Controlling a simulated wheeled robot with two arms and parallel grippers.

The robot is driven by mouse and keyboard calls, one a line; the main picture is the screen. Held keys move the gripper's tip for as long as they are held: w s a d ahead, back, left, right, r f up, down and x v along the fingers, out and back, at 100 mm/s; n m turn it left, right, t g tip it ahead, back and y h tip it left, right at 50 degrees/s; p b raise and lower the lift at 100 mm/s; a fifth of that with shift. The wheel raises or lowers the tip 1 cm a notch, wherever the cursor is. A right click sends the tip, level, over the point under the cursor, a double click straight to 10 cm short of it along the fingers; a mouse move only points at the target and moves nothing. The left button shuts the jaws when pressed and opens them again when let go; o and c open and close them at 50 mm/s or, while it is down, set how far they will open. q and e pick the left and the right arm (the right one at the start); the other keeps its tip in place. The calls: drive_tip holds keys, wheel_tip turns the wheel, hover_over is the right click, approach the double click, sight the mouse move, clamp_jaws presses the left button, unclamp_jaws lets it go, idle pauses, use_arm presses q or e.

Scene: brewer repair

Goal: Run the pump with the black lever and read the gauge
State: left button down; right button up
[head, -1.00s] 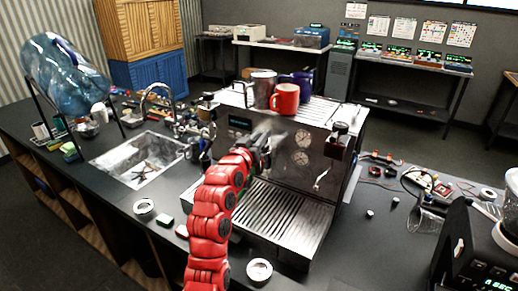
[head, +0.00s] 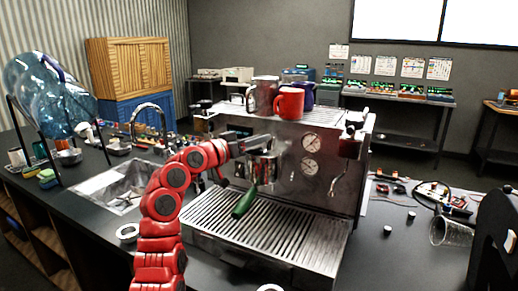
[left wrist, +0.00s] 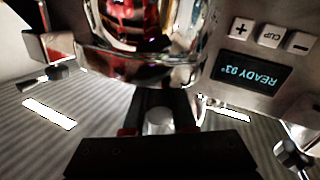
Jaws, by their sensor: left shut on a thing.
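The steel espresso machine (head: 330,200) stands on the dark counter. Its upper gauge (head: 310,142) and lower gauge (head: 309,167) are uncovered, but their needles are too small to read. My left gripper (head: 264,140) is at the machine's front, by the brew group. In the left wrist view, my gripper (left wrist: 158,125) is shut on a dark piece with a silver end, apparently the black lever, mostly hidden by the fingers. A portafilter with a green handle (head: 243,202) hangs below the group. The display (left wrist: 252,70) reads READY 93°, upside down. My right gripper is not in view.
A red mug (head: 290,102) and a steel pitcher (head: 265,95) stand on the machine's top. The drip tray (head: 270,225) is bare. The sink (head: 115,188) is left; loose parts and a tipped glass (head: 450,232) lie right.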

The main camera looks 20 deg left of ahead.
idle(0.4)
use_arm(q)
drive_tip(key=c, duration=0.7)
unclamp_jaws()
drive_tip(key=shift+c, duration=0.2)
drive_tip(key=b+v, duration=0.2)
drive_tip(key=v, duration=1.5)
drive_tip(key=shift+a, duration=0.15)
drive_tip(key=shift+s, duration=0.15)
